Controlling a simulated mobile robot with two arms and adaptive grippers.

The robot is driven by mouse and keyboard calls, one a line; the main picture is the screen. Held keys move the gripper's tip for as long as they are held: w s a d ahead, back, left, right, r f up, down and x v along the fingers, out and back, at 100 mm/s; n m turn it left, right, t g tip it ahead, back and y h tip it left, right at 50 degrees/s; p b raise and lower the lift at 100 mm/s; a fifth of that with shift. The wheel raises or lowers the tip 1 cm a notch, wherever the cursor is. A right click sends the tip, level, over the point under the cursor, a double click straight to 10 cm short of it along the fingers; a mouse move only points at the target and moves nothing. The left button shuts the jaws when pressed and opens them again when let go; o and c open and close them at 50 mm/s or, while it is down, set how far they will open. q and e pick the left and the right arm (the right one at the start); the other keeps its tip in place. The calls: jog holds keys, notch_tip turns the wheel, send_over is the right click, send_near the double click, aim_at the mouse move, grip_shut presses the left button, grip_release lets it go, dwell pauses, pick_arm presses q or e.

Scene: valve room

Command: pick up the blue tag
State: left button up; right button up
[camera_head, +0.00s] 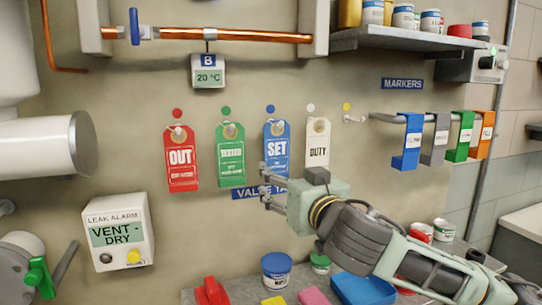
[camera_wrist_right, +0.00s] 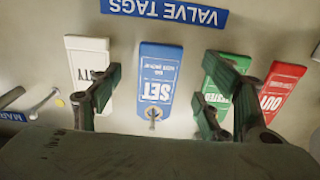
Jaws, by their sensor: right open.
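The blue tag (camera_head: 277,147) reads SET and hangs from a peg on the wall below a blue dot, between the green tag (camera_head: 230,155) and the white DUTY tag (camera_head: 317,143). My right gripper (camera_head: 265,184) is open and empty at the blue tag's lower end, its arm coming in from the lower right. In the right wrist view the blue tag (camera_wrist_right: 161,80) appears upside down between the two spread fingers of the gripper (camera_wrist_right: 163,68). I cannot tell whether a finger touches it. My left gripper is not in view.
A red OUT tag (camera_head: 181,158) hangs at the left of the row. An empty peg (camera_head: 352,118) is right of the white tag. Marker holders (camera_head: 410,142) hang from a rail at right. A blue-lidded tub (camera_head: 277,270) stands below among several objects.

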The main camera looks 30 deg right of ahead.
aim_at(277, 166)
jog(key=w, duration=0.1)
jog(key=w+p, duration=0.1)
jog(key=r+p, duration=0.1)
jog(key=shift+w+d+r, duration=0.1)
jog(key=shift+w+d, duration=0.3)
jog(key=p+x, duration=0.1)
jog(key=x, duration=0.2)
jog(key=shift+w+p, duration=0.3)
jog(key=shift+w, duration=0.05)
jog(key=shift+w+f, duration=0.15)
jog(key=shift+f, duration=0.15)
jog(key=c, duration=1)
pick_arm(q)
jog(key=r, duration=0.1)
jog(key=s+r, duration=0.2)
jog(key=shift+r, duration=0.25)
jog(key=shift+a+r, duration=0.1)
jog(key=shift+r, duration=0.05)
pick_arm(e)
jog(key=shift+d+r, duration=0.1)
